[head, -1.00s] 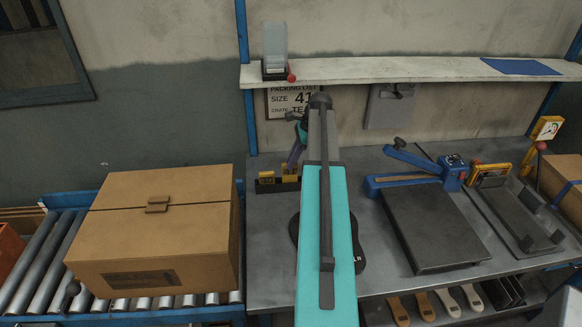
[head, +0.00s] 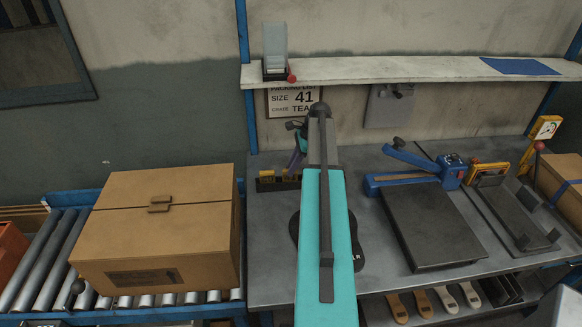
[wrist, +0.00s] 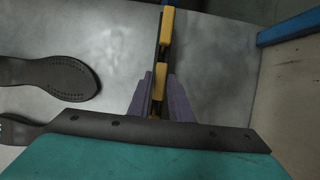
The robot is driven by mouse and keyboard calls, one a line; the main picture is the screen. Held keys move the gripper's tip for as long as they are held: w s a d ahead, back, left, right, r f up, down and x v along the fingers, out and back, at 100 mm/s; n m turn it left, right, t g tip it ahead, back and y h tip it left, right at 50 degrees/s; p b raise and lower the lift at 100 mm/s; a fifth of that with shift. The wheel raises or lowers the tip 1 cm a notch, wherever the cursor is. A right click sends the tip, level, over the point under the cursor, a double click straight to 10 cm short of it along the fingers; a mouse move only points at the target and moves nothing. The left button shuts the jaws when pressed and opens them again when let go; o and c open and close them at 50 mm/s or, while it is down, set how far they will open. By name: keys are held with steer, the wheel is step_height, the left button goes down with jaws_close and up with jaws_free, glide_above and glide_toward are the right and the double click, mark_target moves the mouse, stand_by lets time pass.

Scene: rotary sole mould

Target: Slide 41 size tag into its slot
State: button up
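The dark tag rack (head: 264,187) stands on the bench at the back left, with yellow tags (head: 267,174) in it. In the wrist view the rack runs as a narrow dark strip with yellow tags (wrist: 167,25) along it. No numbers are readable on the tags, so I cannot tell which is 41. My gripper (wrist: 160,82) has purple fingers standing apart, one each side of the rack strip, with a yellow tag (wrist: 159,74) showing between them. I see no tag clearly gripped. In the head view my gripper (head: 296,160) is partly hidden by my teal arm.
A packing list (head: 292,98) reads size 41. A black sole (wrist: 62,77) lies on the bench beside the rack, partly behind my arm in the head view. A cardboard box (head: 155,225) stands on rollers at left. A blue-handled press (head: 430,220) stands at right.

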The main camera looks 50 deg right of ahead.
steer(key=shift+o, duration=1.2)
steer(key=shift+b, duration=0.45)
steer(key=b+v, duration=0.4)
steer(key=v, duration=1)
steer(key=shift+d+f, duration=0.1)
steer(key=shift+f, duration=0.05)
